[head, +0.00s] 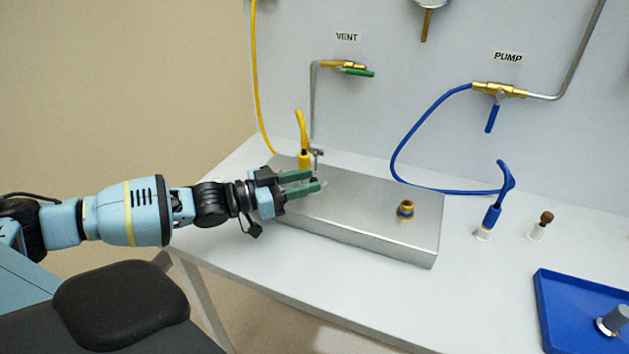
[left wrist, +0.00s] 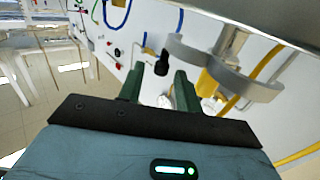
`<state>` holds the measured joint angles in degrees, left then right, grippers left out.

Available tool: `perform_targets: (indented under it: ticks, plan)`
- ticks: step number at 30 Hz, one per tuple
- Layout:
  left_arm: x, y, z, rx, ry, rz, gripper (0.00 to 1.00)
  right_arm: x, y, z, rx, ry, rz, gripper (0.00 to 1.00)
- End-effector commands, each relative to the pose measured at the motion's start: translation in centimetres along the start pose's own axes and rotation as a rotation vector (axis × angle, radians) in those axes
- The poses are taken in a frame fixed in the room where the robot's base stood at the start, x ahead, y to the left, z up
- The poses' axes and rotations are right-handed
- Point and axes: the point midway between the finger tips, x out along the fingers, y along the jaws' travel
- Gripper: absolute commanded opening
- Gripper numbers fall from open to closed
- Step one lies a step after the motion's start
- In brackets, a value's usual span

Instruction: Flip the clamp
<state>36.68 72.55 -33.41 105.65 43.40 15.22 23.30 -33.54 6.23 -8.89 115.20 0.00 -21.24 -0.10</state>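The clamp shows in the left wrist view as grey curved metal (left wrist: 232,78) around a brass and yellow fitting. A black tip (left wrist: 162,64), which looks like the clamp's lever end, shows between my left fingertips. In the head view, my left gripper (head: 322,180) is over the left part of the metal box (head: 360,212), beside the yellow hose's connector (head: 305,160). Its two green fingers are open, with a dark piece between them. In the wrist view (left wrist: 160,76) gaps show beside the tip; contact is unclear. My right gripper is out of view.
A brass port (head: 405,209) stands on the box's right part. To the right are the blue hose's connector (head: 489,222), a brown-topped plug (head: 541,226) and a blue tray (head: 560,320). VENT (head: 345,65) and PUMP (head: 500,90) valves are on the wall panel. The white bench's front is clear.

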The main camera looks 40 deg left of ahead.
Motion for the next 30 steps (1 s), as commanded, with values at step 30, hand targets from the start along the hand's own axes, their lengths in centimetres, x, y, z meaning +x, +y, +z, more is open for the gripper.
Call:
perform_targets:
  ticks: [30]
  plan:
    - [2.5, 0.0, 0.0, -0.001, -0.001, -0.001, 0.0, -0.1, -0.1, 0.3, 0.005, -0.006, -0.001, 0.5]
